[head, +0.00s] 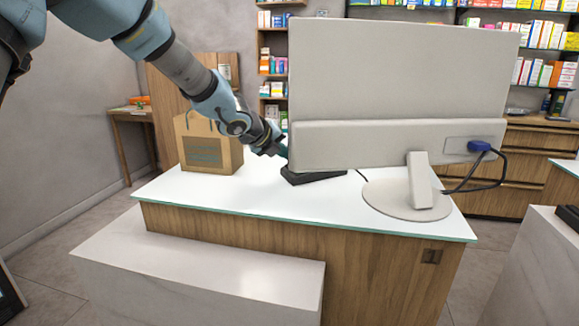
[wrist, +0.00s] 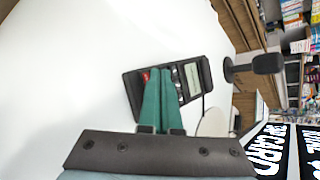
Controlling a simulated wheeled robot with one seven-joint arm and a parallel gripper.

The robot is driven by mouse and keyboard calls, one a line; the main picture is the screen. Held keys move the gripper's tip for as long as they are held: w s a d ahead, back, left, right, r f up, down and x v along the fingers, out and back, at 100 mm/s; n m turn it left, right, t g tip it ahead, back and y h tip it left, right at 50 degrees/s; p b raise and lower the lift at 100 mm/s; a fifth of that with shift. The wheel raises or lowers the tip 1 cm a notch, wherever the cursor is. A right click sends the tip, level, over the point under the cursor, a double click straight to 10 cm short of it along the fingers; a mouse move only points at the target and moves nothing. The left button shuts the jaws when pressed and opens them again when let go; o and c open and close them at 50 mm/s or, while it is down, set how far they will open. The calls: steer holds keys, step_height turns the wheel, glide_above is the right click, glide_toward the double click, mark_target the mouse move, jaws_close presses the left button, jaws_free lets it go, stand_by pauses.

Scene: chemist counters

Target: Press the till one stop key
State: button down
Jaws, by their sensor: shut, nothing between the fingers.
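A dark key terminal (head: 312,177) lies on the white counter top, partly hidden by the monitor in the head view. In the wrist view the terminal (wrist: 133,92) shows a red key (wrist: 146,76), perhaps the stop key, and a pale display (wrist: 192,79). My gripper (wrist: 160,72) has its two green fingers together and empty, their tips over the key area beside the red key. The fingers hide most of the other keys. I cannot tell whether the tips touch. In the head view my gripper (head: 283,151) reaches down to the terminal at the monitor's left edge.
A large pale monitor (head: 395,75) on a round foot (head: 380,202) stands right of my gripper, with a blue-plugged cable (head: 480,147). A paper bag (head: 208,150) stands at left. The wrist view shows a black stalked device (wrist: 267,64) near the terminal. The counter's front left is clear.

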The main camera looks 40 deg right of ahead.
steer(key=shift+f, duration=0.1)
steer(key=shift+f+b, duration=0.3)
steer(key=shift+b, duration=0.05)
steer(key=shift+d+f, duration=0.1)
steer(key=shift+f, duration=0.2)
stand_by(0.6)
steer(key=shift+r, duration=0.15)
steer(key=shift+r+p, duration=0.45)
steer(key=shift+r, duration=0.15)
steer(key=r+p, duration=0.3)
steer(key=a+r+p, duration=0.1)
steer(key=r+p, duration=0.1)
steer(key=shift+w, duration=0.15)
stand_by(0.9)
